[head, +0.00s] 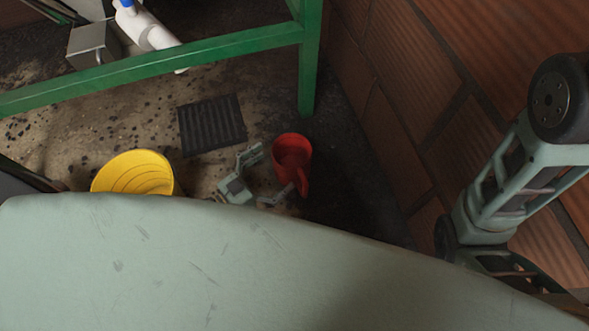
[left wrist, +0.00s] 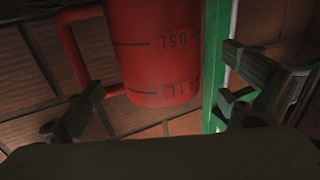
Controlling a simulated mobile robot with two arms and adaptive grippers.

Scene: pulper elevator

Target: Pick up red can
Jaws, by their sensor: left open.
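The red can (head: 293,150) stands on the floor near the foot of a green post, with its open top and its handle showing in the head view. In the left wrist view the red can (left wrist: 155,45) hangs large at the top middle, with volume marks on its wall and its handle on the left. My left gripper (head: 266,177) is open beside the can, on its left and near side. In the left wrist view its two fingers reach up on either side of the can's image, with gaps showing. My right gripper does not show.
A yellow bucket (head: 133,172) stands left of my left gripper. A dark grate (head: 212,124) lies on the floor behind it. A green frame (head: 200,58) crosses the back, with a white pipe (head: 152,36) beyond. A brick wall (head: 395,110) closes the right side.

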